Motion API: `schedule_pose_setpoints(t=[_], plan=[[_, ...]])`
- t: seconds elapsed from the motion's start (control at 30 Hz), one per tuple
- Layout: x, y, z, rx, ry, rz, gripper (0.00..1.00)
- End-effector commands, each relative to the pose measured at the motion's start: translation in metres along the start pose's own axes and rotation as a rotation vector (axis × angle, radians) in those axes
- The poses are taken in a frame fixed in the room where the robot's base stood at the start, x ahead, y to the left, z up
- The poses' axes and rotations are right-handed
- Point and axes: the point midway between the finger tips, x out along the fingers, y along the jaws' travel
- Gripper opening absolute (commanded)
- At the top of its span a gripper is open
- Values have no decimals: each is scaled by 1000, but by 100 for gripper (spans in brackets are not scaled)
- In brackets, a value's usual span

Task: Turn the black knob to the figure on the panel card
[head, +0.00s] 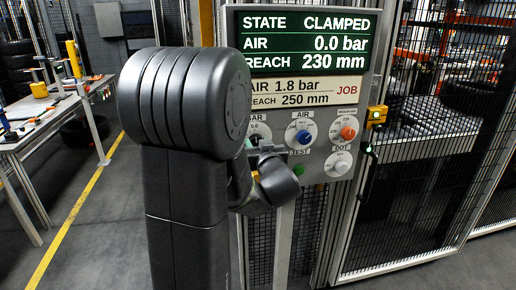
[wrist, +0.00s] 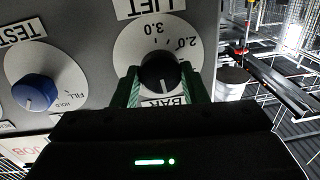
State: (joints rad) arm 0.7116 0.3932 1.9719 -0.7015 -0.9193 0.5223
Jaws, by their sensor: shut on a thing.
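The black knob (wrist: 158,70) sits on a white round dial (wrist: 132,45) in the wrist view. Its white mark points down in the picture, toward the BAR label. Figures 2.0 and 3.0 show on the dial. My gripper (wrist: 163,88) has its green-lined fingers on both sides of the knob and is shut on it. In the head view my gripper (head: 262,150) is at the panel's left dial and hides part of it. The panel card (head: 304,91) reads AIR 1.8 bar, REACH 250 mm, JOB. The display (head: 302,43) reads CLAMPED, AIR 0.0 bar, REACH 230 mm.
A blue knob (head: 303,137), an orange knob (head: 348,132), a white knob (head: 341,167) and a green button (head: 298,170) are on the same panel. The blue knob also shows in the wrist view (wrist: 35,92). A mesh fence (head: 420,190) stands at right.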

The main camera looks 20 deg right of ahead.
Motion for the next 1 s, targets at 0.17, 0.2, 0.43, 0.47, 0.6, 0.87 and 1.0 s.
schedule_pose_setpoints(t=[0.17,0.2,0.43,0.47,0.6,0.87,1.0], plan=[[0,0,4,-133,-5,1,17],[0,0,5,-169,-8,2,17],[0,0,4,-387,-22,5,17],[0,0,4,-415,-23,5,17],[0,-1,4,-548,-33,6,17],[0,-1,4,-794,-49,9,17],[0,-2,4,-927,-58,10,17]])
